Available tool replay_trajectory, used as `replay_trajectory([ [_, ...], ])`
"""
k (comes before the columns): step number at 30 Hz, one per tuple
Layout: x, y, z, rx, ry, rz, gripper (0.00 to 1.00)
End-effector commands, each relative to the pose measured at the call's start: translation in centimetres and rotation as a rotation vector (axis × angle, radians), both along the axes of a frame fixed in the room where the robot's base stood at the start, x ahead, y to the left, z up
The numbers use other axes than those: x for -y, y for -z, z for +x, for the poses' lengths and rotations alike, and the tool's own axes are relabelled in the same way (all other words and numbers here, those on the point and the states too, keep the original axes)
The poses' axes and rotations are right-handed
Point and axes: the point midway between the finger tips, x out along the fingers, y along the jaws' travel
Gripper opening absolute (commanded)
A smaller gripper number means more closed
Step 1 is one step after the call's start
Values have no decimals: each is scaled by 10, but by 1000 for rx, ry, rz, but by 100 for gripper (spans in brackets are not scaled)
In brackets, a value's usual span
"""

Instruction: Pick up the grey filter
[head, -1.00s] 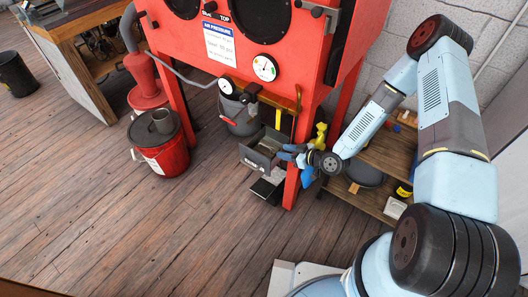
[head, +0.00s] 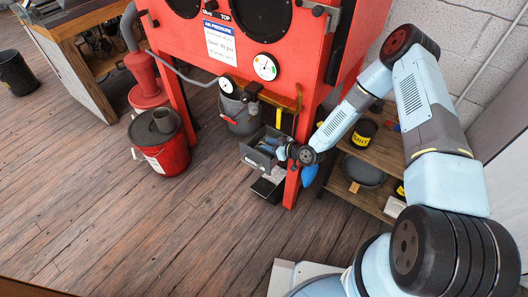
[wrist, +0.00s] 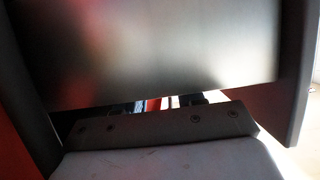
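I cannot make out for sure which thing is the grey filter. A dark grey open box (head: 250,157) stands under the red cabinet in the head view. My gripper (head: 267,145) is over this box, its fingers at or inside the opening. The two fingers look apart, with nothing seen held between them. In the wrist view a large grey, blurred metallic surface (wrist: 150,55) with dark sides fills the picture close to my gripper (wrist: 158,104). It hides most of the fingers and whatever lies beyond them.
The red cabinet (head: 270,35) stands over the box, and its front leg (head: 292,187) is close beside my wrist. A grey pot (head: 239,118) hangs behind. A red bucket (head: 160,145) stands left; a wooden shelf (head: 362,197) is right. The floor in front is clear.

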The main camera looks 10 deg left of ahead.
Motion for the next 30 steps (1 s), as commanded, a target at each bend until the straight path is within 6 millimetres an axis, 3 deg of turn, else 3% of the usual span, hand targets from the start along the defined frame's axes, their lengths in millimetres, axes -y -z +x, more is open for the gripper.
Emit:
replay_trajectory([
  [5,0,0,0,0,0,0,38],
  [17,-1,0,0,1,-1,1,1],
  [30,-1,-1,-1,1,-2,1,0],
])
